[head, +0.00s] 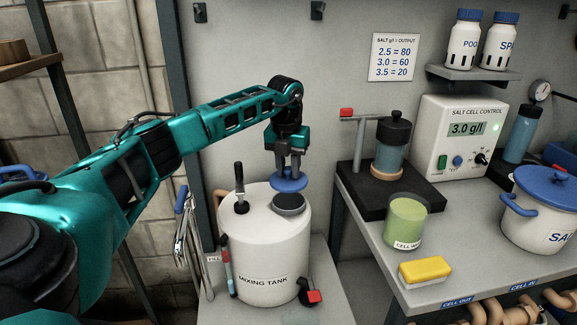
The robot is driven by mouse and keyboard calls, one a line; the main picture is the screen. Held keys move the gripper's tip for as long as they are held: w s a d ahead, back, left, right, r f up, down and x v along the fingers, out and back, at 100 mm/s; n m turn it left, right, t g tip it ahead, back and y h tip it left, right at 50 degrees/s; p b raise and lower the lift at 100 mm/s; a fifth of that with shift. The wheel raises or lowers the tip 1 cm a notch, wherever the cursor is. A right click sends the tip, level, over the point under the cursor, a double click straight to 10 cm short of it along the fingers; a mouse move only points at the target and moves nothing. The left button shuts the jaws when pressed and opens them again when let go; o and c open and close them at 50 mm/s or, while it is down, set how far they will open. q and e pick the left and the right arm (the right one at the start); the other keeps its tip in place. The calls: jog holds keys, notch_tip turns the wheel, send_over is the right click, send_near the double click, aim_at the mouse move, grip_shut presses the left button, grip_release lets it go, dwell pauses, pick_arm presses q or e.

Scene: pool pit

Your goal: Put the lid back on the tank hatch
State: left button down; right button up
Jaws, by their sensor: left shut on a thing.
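The white mixing tank (263,256) stands upright on a low grey surface left of the bench. Its round dark hatch (289,206) shows on the tank's top, right of centre. My left gripper (289,170) points down above the hatch and is shut on the blue lid (289,184). The lid looks roughly level and sits just above and behind the hatch in the picture; a gap shows between them. The hatch looks uncovered. My right gripper is not in view.
A black-handled fitting (240,192) rises from the tank top, left of the hatch. On the bench right stand a green beaker (406,222), a yellow sponge (425,271), a salt cell control box (459,140) and a blue-lidded pot (543,218). Pliers-like tools (186,240) hang at left.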

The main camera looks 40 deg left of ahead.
aim_at(288, 179)
pick_arm(q)
notch_tip(288, 179, down, 3)
jog(key=shift+f+b, duration=0.1)
jog(key=shift+b, duration=1.15)
jog(key=shift+f+b, duration=0.3)
jog(key=shift+f, duration=0.7)
jog(key=shift+p, duration=0.65)
jog(key=shift+f, duration=0.15)
jog(key=shift+p, duration=0.5)
dwell(0.4)
jog(key=c, duration=0.8)
grip_release()
jog(key=shift+o, duration=0.3)
